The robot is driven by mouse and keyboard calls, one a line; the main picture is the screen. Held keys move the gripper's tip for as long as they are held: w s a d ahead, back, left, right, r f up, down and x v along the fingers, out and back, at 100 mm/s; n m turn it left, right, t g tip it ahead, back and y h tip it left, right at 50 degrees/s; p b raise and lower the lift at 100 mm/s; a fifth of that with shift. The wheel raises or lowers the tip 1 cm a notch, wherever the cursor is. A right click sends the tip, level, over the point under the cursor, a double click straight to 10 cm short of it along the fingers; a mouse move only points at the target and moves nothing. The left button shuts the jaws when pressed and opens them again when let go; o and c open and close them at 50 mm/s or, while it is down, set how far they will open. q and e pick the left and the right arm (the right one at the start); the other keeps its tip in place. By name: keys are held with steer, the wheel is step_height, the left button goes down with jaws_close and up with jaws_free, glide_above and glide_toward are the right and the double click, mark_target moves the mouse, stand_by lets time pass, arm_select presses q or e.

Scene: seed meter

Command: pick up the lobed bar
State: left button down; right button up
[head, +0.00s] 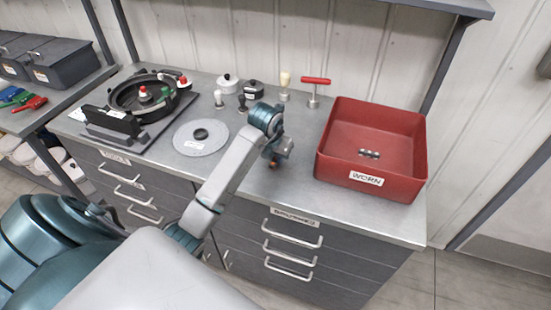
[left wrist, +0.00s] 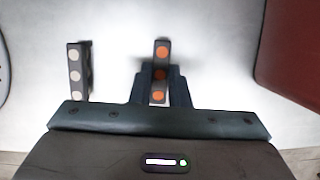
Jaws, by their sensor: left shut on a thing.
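My left gripper (head: 274,160) is low over the grey worktop, left of the red bin. In the left wrist view its fingers (left wrist: 160,86) are closed around a dark bar with orange dots (left wrist: 161,52), whose far end sticks out beyond them. I cannot tell clearly whether the bar touches the worktop. A second dark bar with pale dots (left wrist: 75,66) lies on the worktop to the left of the fingers, apart from them; its right side has a bulge. The lobes on the held bar are hard to make out. My right gripper is not in view.
The red bin marked WORN (head: 372,188) stands at the right with a small dark piece (head: 369,153) inside. A grey disc (head: 201,137) lies left of my arm. Knobs and a red T-handle (head: 315,90) stand behind. A black round housing (head: 145,92) is at the left.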

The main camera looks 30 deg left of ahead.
arm_select(q)
steer(key=shift+r, duration=0.3)
step_height(320, 180, up, 2)
steer(key=shift+r+b, duration=0.1)
steer(key=shift+b, duration=0.8)
steer(key=s+r+b, duration=0.2)
steer(key=s+b, duration=0.2)
steer(key=s, duration=1.2)
steer(key=shift+a, duration=0.25)
